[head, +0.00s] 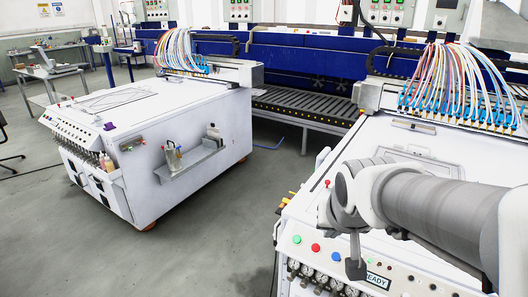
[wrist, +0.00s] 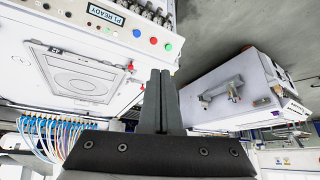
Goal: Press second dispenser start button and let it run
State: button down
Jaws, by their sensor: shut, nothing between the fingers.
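The near dispenser (head: 420,150) fills the right of the head view. Its front panel has a green button (head: 297,239), a red button (head: 315,247) and a blue button (head: 334,256), beside a READY sign (head: 378,281). In the wrist view the panel is turned over, with the green button (wrist: 168,46), red button (wrist: 153,40) and P1 READY sign (wrist: 105,14). My gripper (head: 355,268) is shut and empty, pointing down in front of the panel, right of the blue button. Its fingers (wrist: 160,72) appear apart from the buttons in the wrist view. Another dispenser (head: 150,120) stands at left.
A grey floor aisle (head: 225,220) lies open between the two dispensers. A side shelf (head: 190,160) with bottles sticks out from the left dispenser. Gauges (head: 308,272) line the near panel below the buttons. A blue gantry with a roller conveyor (head: 305,108) runs behind.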

aim_at(297, 239)
jog(key=w+a+f+m+t+y+p, duration=0.1)
jog(key=w+a+f+m+t, duration=0.1)
jog(key=w+f+m, duration=0.5)
jog(key=w+a+f+m+t+y+p, duration=0.1)
jog(key=w+f+m+t, duration=0.3)
jog(key=w+f, duration=0.9)
jog(key=f+m+y, duration=0.1)
jog(key=m, duration=0.2)
jog(key=shift+w+a+m+y, duration=0.15)
jog(key=shift+a+m+y, duration=0.15)
jog(key=shift+a+m, duration=0.1)
jog(key=shift+f, duration=0.1)
jog(key=w+d+f+b, duration=0.1)
jog(key=f, duration=0.1)
jog(key=w+f+b, duration=0.1)
jog(key=f+b, duration=0.1)
jog(key=w+d+f+b, duration=0.1)
jog(key=f, duration=0.1)
jog(key=shift+w+d+f+b, duration=0.2)
jog(key=shift+d+b, duration=0.1)
jog(key=shift+b, duration=0.05)
jog(key=shift+w+d+f+b, duration=0.25)
jog(key=shift+w+f+b, duration=0.1)
jog(key=shift+f+b, duration=0.05)
jog(key=shift+f, duration=0.15)
dwell(0.8)
